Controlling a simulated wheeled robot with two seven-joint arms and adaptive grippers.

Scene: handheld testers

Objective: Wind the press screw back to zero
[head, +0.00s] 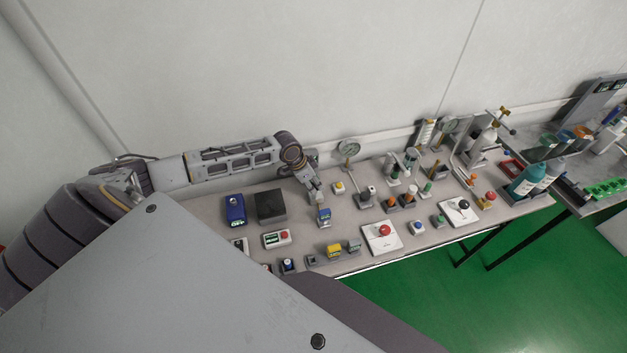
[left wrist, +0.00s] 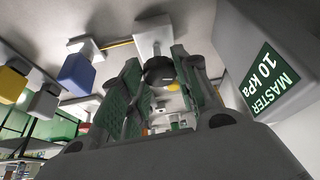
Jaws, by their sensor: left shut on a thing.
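My left gripper (head: 317,196) reaches down over the back middle of the table, beside a small blue tester (head: 324,216). In the left wrist view my left gripper (left wrist: 160,75) has its green-padded fingers on either side of a dark round knob (left wrist: 158,70), seemingly the press screw's. It is shut on this knob. The knob sits at a pale grey block (left wrist: 153,36). A grey housing labelled "MASTER 10 kPa" (left wrist: 268,80) stands close on the right of the fingers. In the head view the knob is hidden by the gripper. My right gripper is not in view.
A dial gauge on a stand (head: 349,149) is close to the right. A dark block (head: 270,206) and a blue meter (head: 235,208) lie to the left. A red-button plate (head: 382,238) and several small testers crowd the table's front and right.

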